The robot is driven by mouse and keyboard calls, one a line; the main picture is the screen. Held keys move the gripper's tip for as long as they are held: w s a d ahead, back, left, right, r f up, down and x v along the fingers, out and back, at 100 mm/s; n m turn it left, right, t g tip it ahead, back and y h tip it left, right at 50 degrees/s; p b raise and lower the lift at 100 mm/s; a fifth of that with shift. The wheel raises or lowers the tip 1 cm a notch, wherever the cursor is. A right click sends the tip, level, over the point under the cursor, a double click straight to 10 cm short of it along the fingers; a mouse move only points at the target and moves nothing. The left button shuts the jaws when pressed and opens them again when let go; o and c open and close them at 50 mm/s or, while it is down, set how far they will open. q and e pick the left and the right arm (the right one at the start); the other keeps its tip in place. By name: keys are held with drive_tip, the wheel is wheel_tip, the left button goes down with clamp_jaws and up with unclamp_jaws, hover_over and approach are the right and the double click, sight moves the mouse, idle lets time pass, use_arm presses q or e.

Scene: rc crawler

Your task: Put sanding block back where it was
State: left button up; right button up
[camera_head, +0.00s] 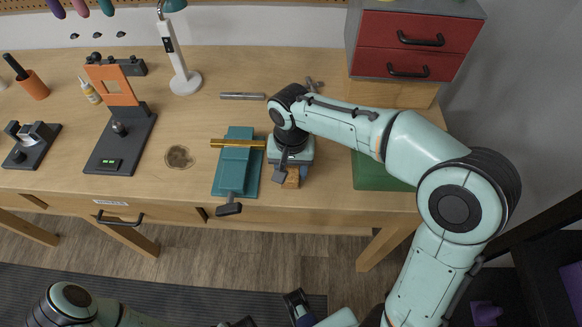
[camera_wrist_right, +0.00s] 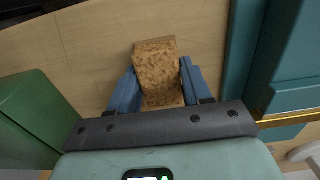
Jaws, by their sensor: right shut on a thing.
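The sanding block (camera_wrist_right: 157,72) is a brown, cork-like block with a lighter wooden layer. My right gripper (camera_wrist_right: 158,88) is shut on it, with one blue finger on each side. In the head view the block (camera_head: 291,180) shows just below the right gripper (camera_head: 290,170), near the table's front edge and right of the teal vise (camera_head: 226,178). I cannot tell whether the block touches the table. What seems to be my left gripper (camera_head: 298,307) is at the bottom of the head view, away from the table; its jaws are unclear.
A brass bar (camera_head: 230,143) lies across the vise, close to the right gripper. A green box-like thing (camera_head: 372,172) stands to the right, partly under my arm. A red drawer cabinet (camera_head: 415,48) is at the back right. Bare tabletop (camera_head: 330,165) lies between gripper and green thing.

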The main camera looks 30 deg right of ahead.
sight(291, 169)
drive_tip(key=o, duration=1)
wheel_tip(291, 169, up, 12)
drive_tip(key=p, duration=0.2)
drive_tip(key=shift+r+p, duration=0.15)
drive_tip(key=shift+p, duration=0.15)
